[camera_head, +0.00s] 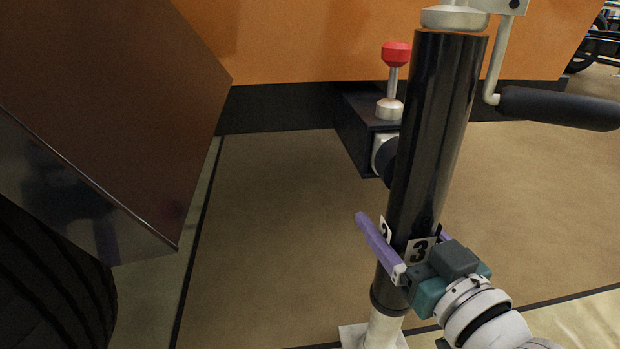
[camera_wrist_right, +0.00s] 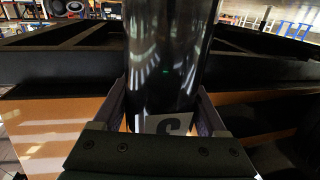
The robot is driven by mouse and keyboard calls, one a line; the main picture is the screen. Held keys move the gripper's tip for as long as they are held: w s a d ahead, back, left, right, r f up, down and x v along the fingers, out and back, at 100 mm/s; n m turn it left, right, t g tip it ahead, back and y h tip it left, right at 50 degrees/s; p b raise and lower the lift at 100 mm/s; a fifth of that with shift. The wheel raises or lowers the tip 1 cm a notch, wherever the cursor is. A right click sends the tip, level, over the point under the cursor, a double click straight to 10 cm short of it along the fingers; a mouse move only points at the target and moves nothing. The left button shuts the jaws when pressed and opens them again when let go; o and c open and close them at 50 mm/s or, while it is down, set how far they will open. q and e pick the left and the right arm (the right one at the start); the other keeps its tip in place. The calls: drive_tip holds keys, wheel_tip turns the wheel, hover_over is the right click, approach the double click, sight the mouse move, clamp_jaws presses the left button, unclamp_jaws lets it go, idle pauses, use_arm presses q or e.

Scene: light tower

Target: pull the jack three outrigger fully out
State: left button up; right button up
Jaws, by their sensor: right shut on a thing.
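The jack three outrigger shows as a black upright tube (camera_head: 432,130) with a white label marked 3 near its lower end. A dark stub joins it to a black square housing (camera_head: 355,130) on the orange body. A red-topped pin (camera_head: 396,55) stands upright on that housing. My right gripper (camera_head: 400,245) is shut on the tube at the height of the label, one purple finger on each side. In the right wrist view the tube (camera_wrist_right: 165,60) fills the space between the fingers. My left gripper is not in view.
A crank with a black handle (camera_head: 560,108) sticks out right from the top of the jack. A white foot (camera_head: 375,335) is below the tube. A large brown panel (camera_head: 120,110) and a dark tire (camera_head: 45,270) are at left. Brown floor (camera_head: 270,230) lies open between.

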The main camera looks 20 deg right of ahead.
clamp_jaws()
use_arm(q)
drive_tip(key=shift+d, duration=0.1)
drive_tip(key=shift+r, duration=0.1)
use_arm(e)
drive_tip(key=shift+s, duration=0.1)
